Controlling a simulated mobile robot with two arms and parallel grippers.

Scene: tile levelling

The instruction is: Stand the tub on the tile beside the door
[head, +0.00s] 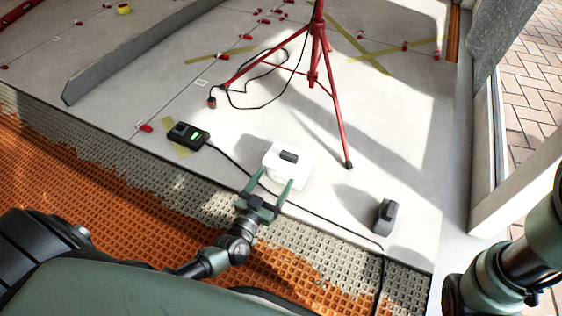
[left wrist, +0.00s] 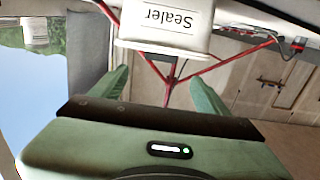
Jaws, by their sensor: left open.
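The white tub (head: 296,174) stands on the pale floor tiles near their front edge, with a dark piece on its top. In the left wrist view the tub (left wrist: 165,42) shows upside down, with the label "Sealer". My left gripper (head: 277,177) is open at the tub's near side. Its fingertips overlap the tub in the picture; whether they touch it is unclear. The door frame (head: 484,150) is at the right, and the pale tile (head: 425,215) lies beside it. Part of my right arm shows at the lower right; its gripper is out of frame.
A dark grey block (head: 386,217) stands on the tile right of the tub. A black device with a green light (head: 188,135) lies left, its cable running past the tub. A red tripod (head: 318,60) stands behind. Orange matting (head: 80,185) and grey mortar lie in front.

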